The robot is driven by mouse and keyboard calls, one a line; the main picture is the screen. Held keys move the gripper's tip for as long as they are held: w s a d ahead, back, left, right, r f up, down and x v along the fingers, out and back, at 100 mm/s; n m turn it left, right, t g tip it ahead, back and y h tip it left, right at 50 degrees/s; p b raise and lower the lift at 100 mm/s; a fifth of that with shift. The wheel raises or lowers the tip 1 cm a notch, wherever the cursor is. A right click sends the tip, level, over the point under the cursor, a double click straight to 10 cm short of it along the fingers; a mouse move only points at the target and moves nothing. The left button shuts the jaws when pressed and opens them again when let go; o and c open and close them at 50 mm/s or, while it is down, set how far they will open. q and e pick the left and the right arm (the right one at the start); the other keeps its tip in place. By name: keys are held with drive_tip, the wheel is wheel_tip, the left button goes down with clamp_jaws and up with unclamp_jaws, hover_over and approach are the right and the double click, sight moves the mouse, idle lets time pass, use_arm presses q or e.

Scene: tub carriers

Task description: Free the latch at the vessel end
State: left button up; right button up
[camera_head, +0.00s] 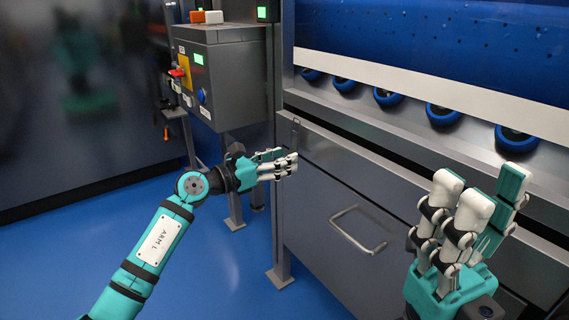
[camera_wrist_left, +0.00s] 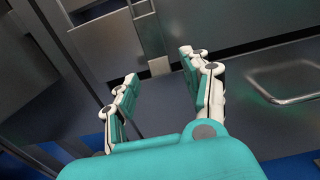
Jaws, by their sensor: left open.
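My left gripper (camera_head: 284,164) reaches in from the left, its fingertips close to a grey upright post at the near end of the machine. In the left wrist view its fingers (camera_wrist_left: 160,66) stand apart with nothing between them. A small bright metal piece (camera_wrist_left: 158,66) lies beyond the gap against the dark panel; I cannot tell whether it is the latch. A small narrow fitting (camera_head: 295,131) shows on the post just above the fingertips; it may be the latch, but it is too small to be sure. My right gripper (camera_head: 482,190) is raised at the right, fingers up, open and empty.
A grey panel with a bar handle (camera_head: 358,232) is right of my left gripper. Above it runs a row of blue-rimmed rollers (camera_head: 386,97) under a blue wall. A control box (camera_head: 222,75) stands at the upper left. The blue floor (camera_head: 215,285) is clear.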

use_arm(q)
drive_tip(key=shift+w+d, duration=0.35)
drive_tip(key=shift+d, duration=0.2)
